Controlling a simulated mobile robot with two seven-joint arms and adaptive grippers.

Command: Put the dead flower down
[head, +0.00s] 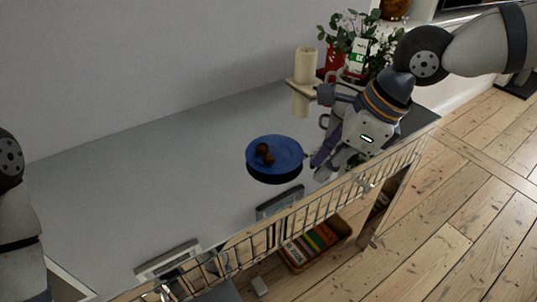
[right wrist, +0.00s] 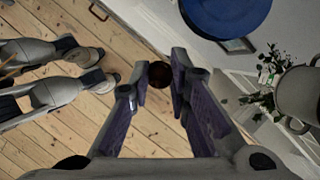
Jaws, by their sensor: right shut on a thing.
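My right gripper (head: 322,163) is beside the right edge of a blue round plate (head: 288,145) on the grey top. It is shut on a small dark brown round thing (right wrist: 159,74), which shows between its fingertips in the right wrist view and is likely the dead flower. In the head view the gripper hides what it holds. The plate also shows at the top of the right wrist view (right wrist: 225,15), cut off. My left arm is at the left edge; its gripper is out of view.
A cream candle (head: 306,66) on a holder and leafy plants (head: 352,30) stand behind my right gripper. A framed picture (head: 280,201) is near the front edge. The left of the grey top (head: 150,170) is clear.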

